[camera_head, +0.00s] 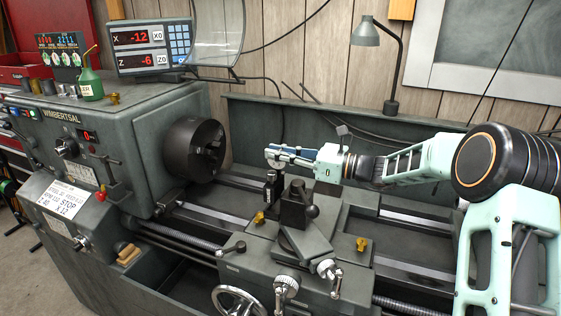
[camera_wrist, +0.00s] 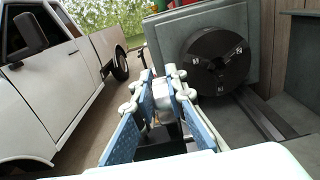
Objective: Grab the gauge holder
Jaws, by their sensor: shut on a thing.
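My gripper (camera_head: 280,153) reaches in from the right over the lathe's cross slide, its blue-padded fingers pointing left. In the wrist view the gripper (camera_wrist: 160,88) is closed on a small pale, greyish thing between its fingertips. I take this to be the gauge holder, a dark upright piece (camera_head: 270,186) with a light top, directly below the fingertips in the head view. In the wrist view its dark lower part (camera_wrist: 172,130) shows between the fingers. The fingers hide most of its top. I cannot tell whether it still touches the slide.
The lathe chuck (camera_head: 194,150) is to the left of my gripper. The tool post (camera_head: 293,204) with its ball lever (camera_head: 312,211) stands close below and to the right. A desk lamp (camera_head: 391,75) stands behind. A white pickup (camera_wrist: 50,80) shows in the wrist view.

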